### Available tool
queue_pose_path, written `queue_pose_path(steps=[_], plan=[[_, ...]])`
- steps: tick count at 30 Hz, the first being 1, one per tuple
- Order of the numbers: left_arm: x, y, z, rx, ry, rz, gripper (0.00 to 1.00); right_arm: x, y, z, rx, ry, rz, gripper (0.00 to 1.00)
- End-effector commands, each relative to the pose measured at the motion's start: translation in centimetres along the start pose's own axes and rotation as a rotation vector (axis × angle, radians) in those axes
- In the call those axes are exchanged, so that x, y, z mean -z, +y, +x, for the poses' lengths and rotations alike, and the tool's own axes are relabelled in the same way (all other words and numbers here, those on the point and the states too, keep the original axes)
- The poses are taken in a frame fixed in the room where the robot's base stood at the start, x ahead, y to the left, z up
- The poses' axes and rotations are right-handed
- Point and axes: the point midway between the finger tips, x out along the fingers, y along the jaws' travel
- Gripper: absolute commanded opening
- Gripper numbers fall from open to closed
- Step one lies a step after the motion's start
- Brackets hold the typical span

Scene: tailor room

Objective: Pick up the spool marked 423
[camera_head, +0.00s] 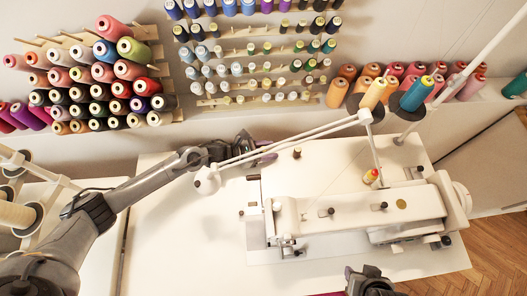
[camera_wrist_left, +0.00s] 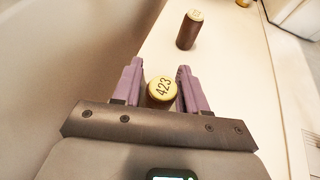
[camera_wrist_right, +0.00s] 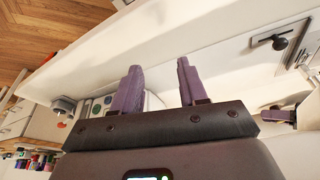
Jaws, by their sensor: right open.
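The spool marked 423 (camera_wrist_left: 161,91) shows its pale, numbered top in the left wrist view, between the two purple fingers of my left gripper (camera_wrist_left: 159,84). The fingers stand apart on either side of it with slim gaps, so the gripper looks open around it. Its lower part is hidden by the gripper body. In the head view, my left gripper (camera_head: 264,156) is at the table's back edge, and I cannot make out the spool there. My right gripper (camera_wrist_right: 157,88) is open and empty; in the head view it shows at the bottom (camera_head: 370,283).
A second spool, brown with a pale top (camera_wrist_left: 187,30), stands beyond the gripper; it also shows in the head view (camera_head: 297,153). A white sewing machine (camera_head: 350,218) fills the table's right side. The white table (camera_head: 180,240) is clear at left. Thread racks (camera_head: 100,75) hang behind.

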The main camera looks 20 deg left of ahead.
Motion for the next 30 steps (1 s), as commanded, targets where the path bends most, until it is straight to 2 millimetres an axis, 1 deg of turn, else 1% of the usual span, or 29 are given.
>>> queue_pose_path(steps=[1, 6, 7, 8, 14, 17, 20, 30], plan=[[0.0, 0.0, 0.0, 0.0, 0.0, 0.0, 0.34, 0.0, 0.0, 0.0, 0.001, 0.0, 0.001, 0.43], [0.0, 0.0, 0.0, 0.0, 0.0, 0.0, 0.08, 0.0, -0.1, 0.0, 0.002, 0.001, 0.002, 0.43], [0.0, 0.0, 0.0, 0.0, 0.0, 0.0, 0.04, 0.0, -0.1, 0.0, 0.002, 0.001, 0.002, 0.43], [0.0, 0.0, 0.0, 0.0, 0.0, 0.0, 0.01, 0.0, -0.1, 0.0, 0.002, 0.001, 0.002, 0.43], [0.0, 0.0, 0.0, 0.0, 0.0, 0.0, 0.01, 0.0, -0.1, 0.0, 0.002, 0.0, 0.002, 0.43], [-0.4, 0.0, -0.2, 0.0, -0.001, 0.001, 0.01, 0.1, 0.0, -0.1, 0.001, 0.0, 0.0, 0.43], [-1.4, 0.0, -0.6, 0.001, -0.002, 0.002, 0.01, 0.1, 0.0, -0.3, -0.001, 0.0, -0.002, 0.43], [-6.7, 0.1, -2.8, 0.001, -0.002, 0.004, 0.01, 0.3, 0.2, -1.1, -0.006, -0.001, -0.008, 0.43]])
